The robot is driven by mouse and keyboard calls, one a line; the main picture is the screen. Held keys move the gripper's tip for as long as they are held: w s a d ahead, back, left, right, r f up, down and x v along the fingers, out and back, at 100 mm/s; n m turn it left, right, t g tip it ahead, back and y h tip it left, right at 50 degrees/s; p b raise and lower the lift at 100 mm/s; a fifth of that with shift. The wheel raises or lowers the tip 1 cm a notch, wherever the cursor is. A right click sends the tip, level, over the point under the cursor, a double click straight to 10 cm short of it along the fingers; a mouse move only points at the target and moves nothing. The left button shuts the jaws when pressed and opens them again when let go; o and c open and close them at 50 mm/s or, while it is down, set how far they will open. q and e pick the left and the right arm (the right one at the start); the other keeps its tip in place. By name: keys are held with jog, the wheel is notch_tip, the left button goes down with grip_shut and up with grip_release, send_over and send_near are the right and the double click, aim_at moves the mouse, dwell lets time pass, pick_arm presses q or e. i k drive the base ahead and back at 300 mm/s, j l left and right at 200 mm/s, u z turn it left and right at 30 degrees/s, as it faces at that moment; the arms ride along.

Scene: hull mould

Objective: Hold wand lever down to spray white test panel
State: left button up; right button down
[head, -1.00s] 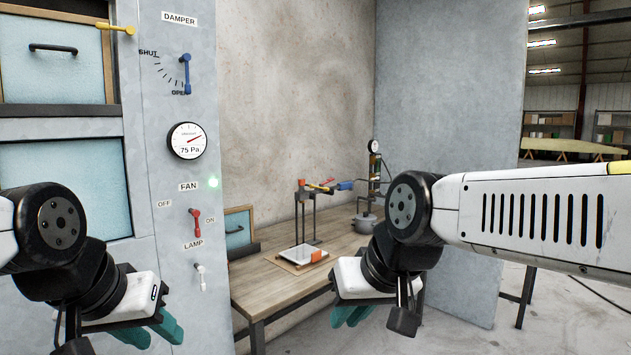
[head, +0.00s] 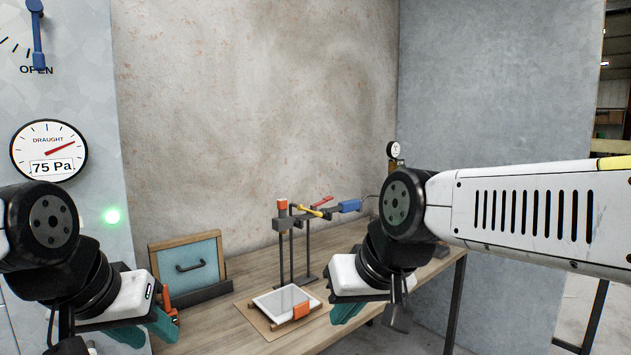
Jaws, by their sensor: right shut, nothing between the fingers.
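The white test panel (head: 278,299) lies on a brown board on the bench, with an orange block (head: 301,310) at its front edge. Behind and above it, the spray wand (head: 312,211) rests on a dark stand. It has a yellow part, a blue handle (head: 350,206) and a red lever (head: 322,201) that tilts upward. My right gripper (head: 347,313) is shut and empty, in front of the bench to the panel's right, apart from the wand. My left gripper (head: 148,333) is at lower left, far from the wand; its finger gap is unclear.
The wooden bench (head: 232,327) has a framed blue panel (head: 188,268) at its left end. An orange-red part (head: 170,304) shows beside my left gripper. The grey cabinet (head: 85,100) carries a gauge (head: 49,150) reading 75 Pa and a lit green lamp (head: 112,216).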

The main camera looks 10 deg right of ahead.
aim_at(329, 199)
jog(key=i+l+u, duration=0.1)
jog(key=i+l, duration=0.45)
jog(key=i+l+u, duration=0.1)
jog(key=i+l, duration=0.4)
jog(key=l, duration=0.1)
